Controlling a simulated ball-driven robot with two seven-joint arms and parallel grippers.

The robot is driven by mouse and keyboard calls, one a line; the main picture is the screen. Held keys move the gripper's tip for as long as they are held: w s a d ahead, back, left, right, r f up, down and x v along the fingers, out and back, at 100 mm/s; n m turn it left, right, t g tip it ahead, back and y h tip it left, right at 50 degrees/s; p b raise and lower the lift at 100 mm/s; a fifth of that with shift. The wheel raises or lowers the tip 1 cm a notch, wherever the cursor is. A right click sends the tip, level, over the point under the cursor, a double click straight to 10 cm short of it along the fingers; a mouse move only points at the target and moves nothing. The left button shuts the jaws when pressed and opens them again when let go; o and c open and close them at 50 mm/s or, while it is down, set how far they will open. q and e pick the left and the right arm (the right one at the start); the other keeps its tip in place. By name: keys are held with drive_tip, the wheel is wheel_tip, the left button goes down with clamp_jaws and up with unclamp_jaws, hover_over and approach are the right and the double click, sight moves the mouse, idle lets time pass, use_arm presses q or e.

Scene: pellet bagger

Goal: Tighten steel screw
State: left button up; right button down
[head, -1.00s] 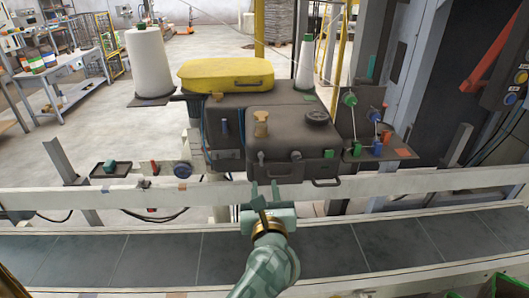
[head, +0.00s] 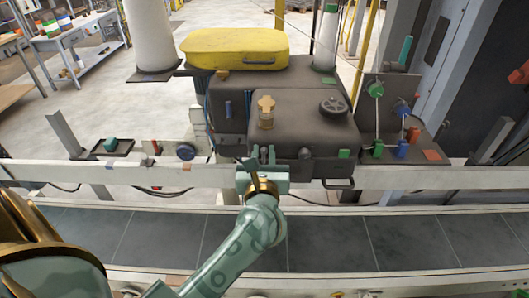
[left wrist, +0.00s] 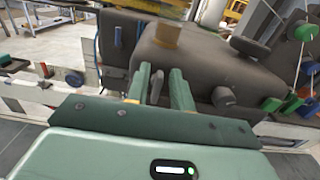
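The machine's dark front housing (head: 330,125) carries small grey screws low on its front face. One grey screw (left wrist: 156,88) shows between my left gripper's two fingers in the left wrist view, with narrow gaps beside it. A second grey screw (left wrist: 222,97) sits to the right of the fingers; it also shows in the head view (head: 304,153). My left gripper (head: 263,153) is at the housing's lower front, fingers pointing at it. In the left wrist view its fingers (left wrist: 161,86) are apart. Whether they touch the screw is unclear. My right gripper is out of view.
A yellow cover (head: 235,48) and an amber knob (head: 265,110) are on top of the machine. A white rail (head: 420,177) runs below the housing, with a dark conveyor (head: 330,240) in front. Green and blue knobs (head: 402,148) stand to the right.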

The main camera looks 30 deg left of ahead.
use_arm(q)
clamp_jaws()
drive_tip(key=shift+d+r+m+p, duration=0.1)
drive_tip(key=shift+r+m+p, duration=0.05)
drive_tip(key=shift+m+p, duration=0.75)
drive_tip(key=shift+w+d+f+m+p, duration=0.15)
drive_tip(key=shift+d+f+m+p, duration=0.15)
drive_tip(key=shift+m+p, duration=2.2)
drive_tip(key=shift+w+d+f+m+p, duration=0.2)
drive_tip(key=shift+f+m+p, duration=0.25)
drive_tip(key=shift+m+p, duration=2.05)
drive_tip(key=shift+w+d+f+m+p, duration=0.15)
drive_tip(key=shift+d+f+m+p, duration=0.15)
drive_tip(key=shift+m+p, duration=2.2)
drive_tip(key=shift+f+m+b, duration=0.15)
drive_tip(key=shift+m+b, duration=0.3)
drive_tip(key=shift+m, duration=0.25)
drive_tip(key=shift+o, duration=1.5)
unclamp_jaws()
drive_tip(key=shift+a, duration=0.1)
